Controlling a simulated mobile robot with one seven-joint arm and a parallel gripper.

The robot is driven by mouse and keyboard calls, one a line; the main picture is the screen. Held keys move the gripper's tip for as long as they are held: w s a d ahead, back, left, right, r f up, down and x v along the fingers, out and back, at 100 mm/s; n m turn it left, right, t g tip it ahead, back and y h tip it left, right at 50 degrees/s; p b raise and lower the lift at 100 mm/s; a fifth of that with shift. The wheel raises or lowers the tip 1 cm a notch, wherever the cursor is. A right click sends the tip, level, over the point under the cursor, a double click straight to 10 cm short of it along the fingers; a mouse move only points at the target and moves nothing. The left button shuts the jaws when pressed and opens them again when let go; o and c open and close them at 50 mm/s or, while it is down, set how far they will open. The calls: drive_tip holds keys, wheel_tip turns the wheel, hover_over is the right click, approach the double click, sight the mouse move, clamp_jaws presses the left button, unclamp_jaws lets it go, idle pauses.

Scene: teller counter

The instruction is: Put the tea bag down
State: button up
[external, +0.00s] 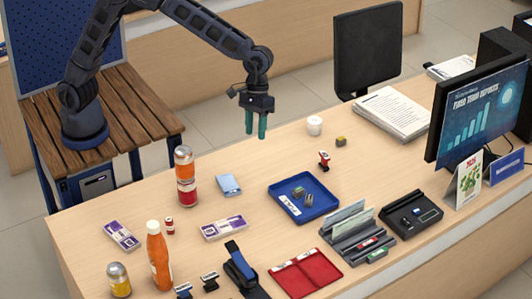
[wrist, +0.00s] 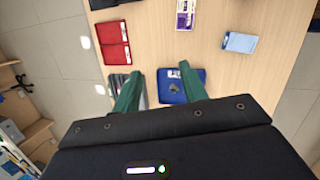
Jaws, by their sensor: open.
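My gripper (external: 256,132) is open and hangs in the air above the back edge of the counter. Its green fingers also show in the wrist view (wrist: 160,71), with nothing between them. I cannot pick out the tea bag for certain. A flat light blue packet (external: 228,185) lies on the counter below the gripper; it also shows in the wrist view (wrist: 239,42). A blue tray (external: 323,209) with small items in it stands to the right of the packet. A small yellow-topped dark item (external: 341,141) lies near the white cup (external: 314,125).
A red folder (external: 305,273), a file rack (external: 350,236) and a black card terminal (external: 411,214) lie in front. Papers (external: 392,114) and a monitor (external: 478,112) are at right. Bare counter lies around the packet.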

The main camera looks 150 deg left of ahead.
drive_tip(key=s+d+r+m+y, duration=0.1)
drive_tip(key=s+d+r+m, duration=0.55)
drive_tip(key=d, duration=0.65)
drive_tip(key=s+d+r+m, duration=0.3)
drive_tip(key=s+d+r, duration=0.6)
drive_tip(key=d, duration=0.4)
drive_tip(key=s+d+f+m, duration=0.1)
drive_tip(key=s+d+m, duration=0.2)
drive_tip(key=s, duration=0.5)
drive_tip(key=s+d+f+m+t+y, duration=0.1)
drive_tip(key=s+d+f+m, duration=0.1)
drive_tip(key=s, duration=0.6)
drive_tip(key=s+d+f+m, duration=0.2)
drive_tip(key=s+d+m, duration=0.3)
drive_tip(key=s, duration=0.4)
drive_tip(key=shift+d+t, duration=0.4)
drive_tip(key=shift+d, duration=0.45)
